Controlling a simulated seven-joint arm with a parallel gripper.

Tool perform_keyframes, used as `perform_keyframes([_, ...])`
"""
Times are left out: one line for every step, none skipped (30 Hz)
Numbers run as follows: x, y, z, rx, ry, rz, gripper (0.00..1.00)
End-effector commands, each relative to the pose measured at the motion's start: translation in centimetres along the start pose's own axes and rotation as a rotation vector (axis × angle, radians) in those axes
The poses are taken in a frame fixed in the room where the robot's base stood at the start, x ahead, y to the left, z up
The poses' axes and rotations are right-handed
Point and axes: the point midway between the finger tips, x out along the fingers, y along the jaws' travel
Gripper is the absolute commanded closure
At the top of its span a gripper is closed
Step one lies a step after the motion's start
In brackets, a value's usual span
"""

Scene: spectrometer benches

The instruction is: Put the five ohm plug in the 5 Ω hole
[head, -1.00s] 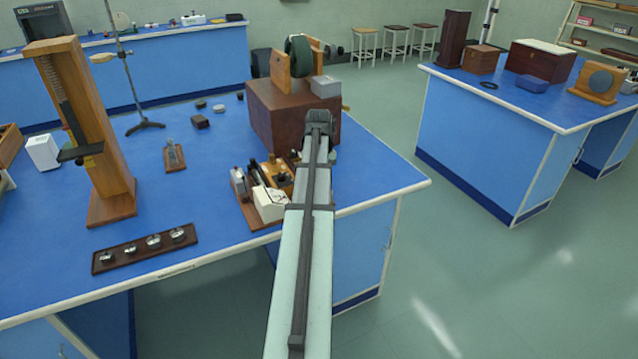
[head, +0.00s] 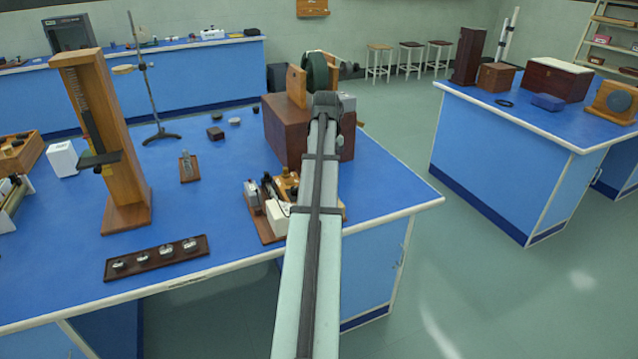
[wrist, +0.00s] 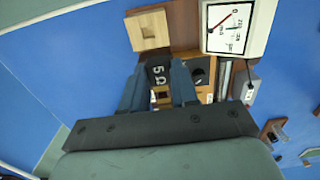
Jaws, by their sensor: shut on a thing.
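In the wrist view, my gripper (wrist: 158,78) points down with its two blue-grey fingers shut on a small dark block marked "5 Ω" in white, which I take as the five ohm plug (wrist: 158,70). It is over or close to a wooden apparatus board; I cannot tell its height above it. A 5 Ω hole cannot be made out; the plug and fingers cover that part. In the head view the gripper and plug are hidden behind my arm. The apparatus board (head: 262,228) stands near the bench's front edge.
Beside the plug are a white dial meter (wrist: 238,27), a light wooden block (wrist: 148,30) and a dark round knob. A brown box (head: 290,128) stands behind the board.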

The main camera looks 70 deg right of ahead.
Motion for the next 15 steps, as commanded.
perform_keyframes([0.0, -0.2, -1.9, -0.014, -0.005, -0.003, 1.00])
perform_keyframes([0.0, -0.3, -2.8, -0.022, -0.008, -0.004, 1.00])
perform_keyframes([-0.1, -0.3, -4.2, -0.029, -0.011, -0.005, 1.00])
perform_keyframes([-0.1, -0.3, -5.2, -0.035, -0.013, -0.006, 1.00])
perform_keyframes([-0.1, -0.3, -6.3, -0.041, -0.015, -0.007, 1.00])
perform_keyframes([-0.2, -0.1, -7.6, -0.044, -0.015, -0.007, 1.00])
perform_keyframes([-0.2, 0.0, -8.6, -0.047, -0.016, -0.007, 1.00])
perform_keyframes([-0.3, 0.2, -9.4, -0.046, -0.015, -0.007, 1.00])
perform_keyframes([-0.4, 0.6, -10.5, -0.044, -0.014, -0.006, 1.00])
perform_keyframes([-0.4, 0.8, -11.2, -0.043, -0.014, -0.006, 1.00])
perform_keyframes([-0.5, 1.1, -11.8, -0.039, -0.012, -0.005, 1.00])
perform_keyframes([-0.7, 1.4, -12.4, -0.034, -0.009, -0.004, 1.00])
perform_keyframes([-0.7, 1.6, -12.8, -0.032, -0.007, -0.003, 1.00])
perform_keyframes([-0.7, 1.7, -13.0, -0.027, -0.004, -0.001, 1.00])
perform_keyframes([-0.6, 1.8, -13.2, -0.022, -0.001, 0.000, 1.00])
